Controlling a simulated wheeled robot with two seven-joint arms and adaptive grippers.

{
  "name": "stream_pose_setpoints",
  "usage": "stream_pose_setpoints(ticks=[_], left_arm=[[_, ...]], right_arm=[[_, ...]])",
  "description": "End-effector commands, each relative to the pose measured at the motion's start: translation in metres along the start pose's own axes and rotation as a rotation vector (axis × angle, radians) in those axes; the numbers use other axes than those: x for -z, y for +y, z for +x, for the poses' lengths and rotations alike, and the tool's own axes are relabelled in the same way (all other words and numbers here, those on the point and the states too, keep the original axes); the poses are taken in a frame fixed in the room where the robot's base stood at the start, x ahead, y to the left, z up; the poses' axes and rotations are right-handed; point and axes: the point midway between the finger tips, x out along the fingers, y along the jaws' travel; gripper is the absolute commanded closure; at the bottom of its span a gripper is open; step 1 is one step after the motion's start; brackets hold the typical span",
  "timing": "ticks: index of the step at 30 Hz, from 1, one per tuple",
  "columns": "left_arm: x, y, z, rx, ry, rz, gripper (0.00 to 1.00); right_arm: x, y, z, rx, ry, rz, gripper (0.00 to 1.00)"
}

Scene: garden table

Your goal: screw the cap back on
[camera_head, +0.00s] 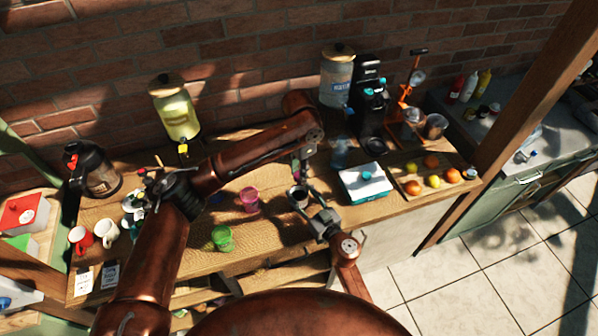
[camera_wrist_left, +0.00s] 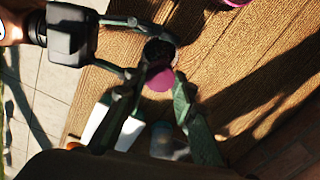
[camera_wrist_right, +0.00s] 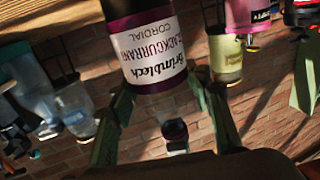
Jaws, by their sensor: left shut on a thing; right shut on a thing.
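The dark blackcurrant cordial bottle (camera_head: 298,198) stands near the front of the wooden table. Its white label (camera_wrist_right: 153,60) faces the right wrist camera, upside down in that view. My right gripper (camera_head: 312,205) is shut around the bottle; its fingers also show on both sides of the dark bottle (camera_wrist_left: 160,50) in the left wrist view. My left gripper (camera_wrist_left: 157,85) is shut on the purple cap (camera_wrist_left: 158,78), held near the bottle's top. I cannot tell whether cap and neck touch. In the head view my left gripper (camera_head: 300,172) is partly hidden by its arm.
A pink cup (camera_head: 249,200) and a green cup (camera_head: 222,238) stand left of the bottle. Drink dispensers (camera_head: 176,110) stand along the brick wall.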

Motion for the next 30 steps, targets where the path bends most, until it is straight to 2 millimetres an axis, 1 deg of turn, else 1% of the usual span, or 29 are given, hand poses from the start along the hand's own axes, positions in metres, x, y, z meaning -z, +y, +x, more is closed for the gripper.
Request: stream_pose_setpoints(ticks=[1, 6, 9, 11, 15, 16, 18, 24, 30], left_arm=[[-0.0002, -0.0005, -0.0002, 0.001, 0.000, 0.094, 1.00], [-0.0001, -0.0004, 0.0003, 0.001, 0.000, 0.434, 1.00], [-0.0001, -0.0007, 0.0003, 0.001, 0.000, 0.604, 1.00], [-0.0001, -0.0008, 0.0002, 0.002, 0.000, 0.682, 1.00], [-0.0001, -0.0008, 0.0002, 0.002, 0.000, 0.668, 1.00], [-0.0001, -0.0008, 0.0003, 0.002, 0.000, 0.667, 0.75], [-0.0001, -0.0008, 0.0003, 0.001, 0.000, 0.667, 0.70], [-0.0001, -0.0006, 0.0003, 0.001, 0.000, 0.666, 0.56], [0.0000, -0.0004, 0.0004, 0.001, 0.000, 0.666, 0.56]], right_arm=[[0.0002, 0.0001, 0.0000, 0.000, 0.000, 0.000, 1.00], [0.0002, 0.0001, 0.0000, 0.000, 0.000, 0.000, 1.00], [0.0002, 0.0001, 0.0000, 0.000, 0.000, 0.000, 1.00], [0.0002, 0.0001, 0.0000, 0.000, 0.000, 0.000, 1.00], [0.0002, 0.0001, 0.0000, 0.000, 0.000, 0.000, 1.00], [0.0002, 0.0001, 0.0000, 0.000, 0.000, 0.000, 1.00], [0.0002, 0.0001, 0.0000, 0.000, 0.000, 0.000, 1.00], [0.0002, 0.0001, 0.0000, 0.000, 0.000, 0.000, 1.00], [0.0001, 0.0001, 0.0000, 0.000, 0.000, 0.000, 1.00]])
